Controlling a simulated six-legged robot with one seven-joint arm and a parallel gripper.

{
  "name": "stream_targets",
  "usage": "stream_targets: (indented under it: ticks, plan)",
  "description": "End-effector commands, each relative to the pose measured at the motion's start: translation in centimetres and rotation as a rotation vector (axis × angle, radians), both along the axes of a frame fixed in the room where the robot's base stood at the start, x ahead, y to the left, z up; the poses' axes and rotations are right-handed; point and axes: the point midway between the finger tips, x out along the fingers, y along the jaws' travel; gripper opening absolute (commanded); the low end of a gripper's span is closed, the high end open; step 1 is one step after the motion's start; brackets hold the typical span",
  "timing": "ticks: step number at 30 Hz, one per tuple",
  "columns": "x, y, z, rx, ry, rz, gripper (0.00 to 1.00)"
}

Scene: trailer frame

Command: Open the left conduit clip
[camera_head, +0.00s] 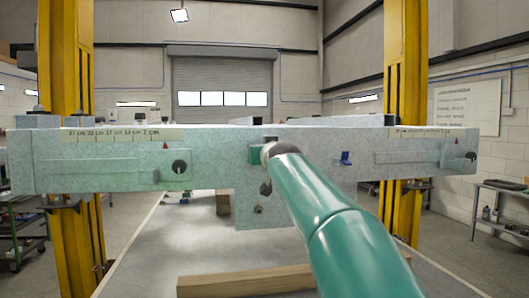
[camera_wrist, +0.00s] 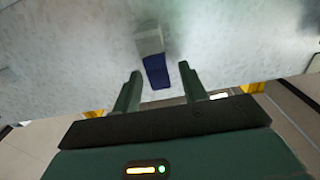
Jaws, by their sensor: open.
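In the wrist view a conduit clip has a pale grey block (camera_wrist: 150,40) and a dark blue flap (camera_wrist: 157,75), set on a mottled pale surface. My gripper (camera_wrist: 160,70) is open, with one green finger on each side of the blue flap. A gap shows between the flap and each finger. In the head view my green arm reaches to the middle of the trailer frame (camera_head: 110,165) and covers part of it. Another blue clip (camera_head: 345,158) sits on the frame right of my arm. The clip at my gripper is not clearly seen in the head view.
Yellow posts (camera_head: 398,100) stand at both ends of the frame. A wooden beam (camera_head: 245,281) lies on the grey table below. A black knob (camera_head: 179,167) and a slotted latch are on the frame's left part; a similar knob (camera_head: 471,157) is at its right end.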

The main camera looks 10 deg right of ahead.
Motion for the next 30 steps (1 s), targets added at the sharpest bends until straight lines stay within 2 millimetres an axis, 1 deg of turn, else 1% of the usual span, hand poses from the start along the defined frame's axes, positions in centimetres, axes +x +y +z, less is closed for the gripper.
stream_targets:
  ticks: [2,3,8,9,20,26,30]
  plan:
    - [-0.01,0.00,-0.01,0.000,0.000,0.000,0.41]
    - [-0.01,0.00,-0.02,0.000,0.000,0.000,0.33]
    - [-0.02,0.00,-0.01,0.000,0.000,0.000,0.01]
    - [-0.02,0.00,-0.01,0.000,0.000,0.000,0.00]
    - [-0.17,-0.09,-0.11,0.000,-0.042,-0.001,0.00]
    - [-0.50,-0.16,-0.20,0.001,-0.145,-0.002,0.00]
    - [-0.80,-0.13,-0.37,0.000,-0.253,-0.001,0.00]
